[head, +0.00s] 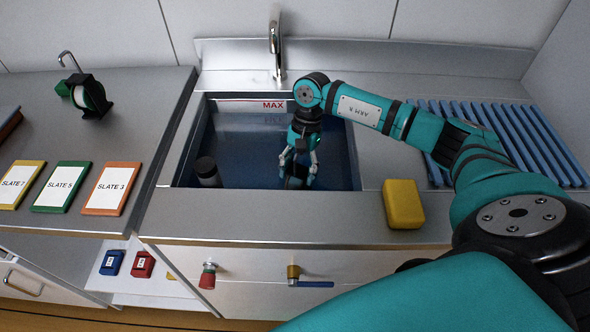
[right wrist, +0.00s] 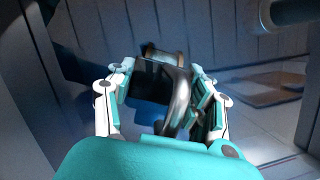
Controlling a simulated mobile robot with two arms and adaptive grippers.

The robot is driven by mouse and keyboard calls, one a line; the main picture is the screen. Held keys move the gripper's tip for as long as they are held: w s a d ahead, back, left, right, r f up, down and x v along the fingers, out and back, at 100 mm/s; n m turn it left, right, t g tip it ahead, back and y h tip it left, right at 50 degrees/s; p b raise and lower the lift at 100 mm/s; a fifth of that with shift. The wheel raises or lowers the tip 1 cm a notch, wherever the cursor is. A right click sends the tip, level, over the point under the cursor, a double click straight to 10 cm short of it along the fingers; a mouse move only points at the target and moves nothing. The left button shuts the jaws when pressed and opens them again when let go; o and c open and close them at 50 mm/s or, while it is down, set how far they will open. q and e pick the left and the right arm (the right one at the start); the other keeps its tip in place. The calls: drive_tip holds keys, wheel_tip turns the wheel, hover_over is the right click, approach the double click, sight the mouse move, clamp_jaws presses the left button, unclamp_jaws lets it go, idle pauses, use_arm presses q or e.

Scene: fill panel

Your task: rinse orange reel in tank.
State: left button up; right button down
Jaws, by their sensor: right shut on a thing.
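The tank (head: 178,160) is a dark blue basin set in the metal counter, with a MAX line on its back wall and what looks like water inside. My right gripper (head: 298,168) reaches down inside it. Its fingers are shut on a dark reel-like thing (head: 296,182), low in the tank. In the right wrist view my right gripper (right wrist: 162,95) holds this reel (right wrist: 150,77) between its fingers; a curved grey metal handle and a pale brownish end show. Its orange colour cannot be made out. My left gripper is not in view.
A dark-capped cylinder (head: 207,171) stands in the tank's front left corner. A faucet (head: 275,50) rises behind. A yellow sponge-like block (head: 403,204) lies right of the tank, before a blue ribbed rack (head: 535,140). Slates and a green reel (head: 90,96) are on the left counter.

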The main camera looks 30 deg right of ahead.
drive_tip(key=shift+d, duration=0.15)
drive_tip(key=shift+w+a, duration=0.1)
drive_tip(key=shift+a, duration=0.15)
drive_tip(key=shift+w+a+b, duration=0.2)
drive_tip(key=shift+a+b, duration=0.1)
drive_tip(key=shift+w+a, duration=0.1)
drive_tip(key=shift+a, duration=0.1)
drive_tip(key=shift+w+a, duration=0.2)
drive_tip(key=shift+a, duration=0.05)
idle(1.0)
wheel_tip(320, 180, up, 26)
drive_tip(key=p, duration=1.2)
drive_tip(key=shift+p, duration=0.4)
